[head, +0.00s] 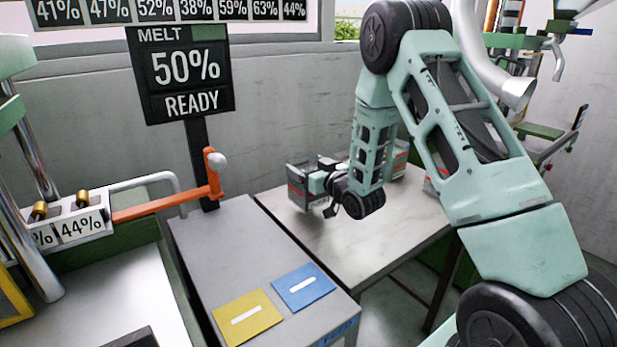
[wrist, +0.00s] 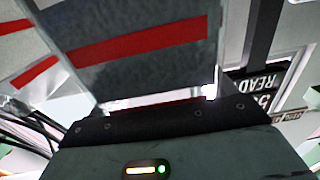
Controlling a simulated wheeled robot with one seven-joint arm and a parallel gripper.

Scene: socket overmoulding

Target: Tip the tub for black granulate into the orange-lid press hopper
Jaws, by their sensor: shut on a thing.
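My gripper (head: 326,182) is shut on a grey, see-through-looking tub with a red stripe (head: 299,187), over the back left part of the light table. The tub looks about upright in the head view; I cannot tell whether it touches the table. In the wrist view the tub (wrist: 140,72) fills the upper middle, with dark grey behind its red band. Its label and contents cannot be made out for certain. The orange-lid press hopper is not clearly in view.
More tubs (head: 400,158) stand on the light table (head: 345,238), partly behind my arm. A grey cabinet (head: 215,255) bears a yellow card (head: 246,317) and a blue card (head: 303,287). An orange lever (head: 160,203) juts out from the left machine. A sign (head: 182,74) reads MELT 50% READY.

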